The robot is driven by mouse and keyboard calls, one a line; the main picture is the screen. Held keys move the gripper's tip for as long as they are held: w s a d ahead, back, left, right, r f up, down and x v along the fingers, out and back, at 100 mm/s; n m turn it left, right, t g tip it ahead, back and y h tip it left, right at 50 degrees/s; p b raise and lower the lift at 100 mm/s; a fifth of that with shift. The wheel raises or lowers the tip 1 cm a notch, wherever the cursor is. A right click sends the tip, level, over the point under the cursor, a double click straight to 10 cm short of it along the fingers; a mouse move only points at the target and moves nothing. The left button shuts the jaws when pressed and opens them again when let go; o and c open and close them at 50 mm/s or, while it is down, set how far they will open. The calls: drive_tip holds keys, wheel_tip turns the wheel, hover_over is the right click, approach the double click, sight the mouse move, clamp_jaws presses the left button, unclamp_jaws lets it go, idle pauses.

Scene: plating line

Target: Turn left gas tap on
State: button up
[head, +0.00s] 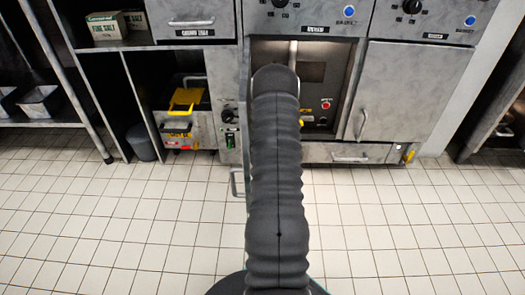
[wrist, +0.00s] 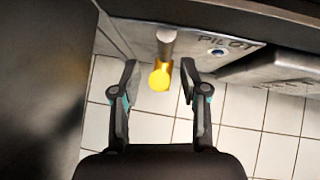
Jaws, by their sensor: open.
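A yellow gas tap (wrist: 160,76) on a short grey pipe (wrist: 166,42) shows in the wrist view. My gripper (wrist: 158,82) is open, with one finger on each side of the yellow tap; I cannot tell whether either finger touches it. In the head view my arm hides the gripper, and a small bit of yellow (head: 301,123) shows just right of the arm, likely the same tap. Another yellow tap (head: 407,155) is at the lower right of the cooker front.
A panel marked PILOT with a blue button (wrist: 217,52) is beside the tap. A dark edge (wrist: 230,14) runs above it. In the head view a yellow-handled unit (head: 187,97) stands at left, and a drawer handle (head: 350,158) sticks out. The tiled floor is clear.

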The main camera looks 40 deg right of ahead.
drive_tip(key=v, duration=1.1)
drive_tip(key=shift+s+a+r, duration=0.2)
drive_tip(key=shift+a+r, duration=0.05)
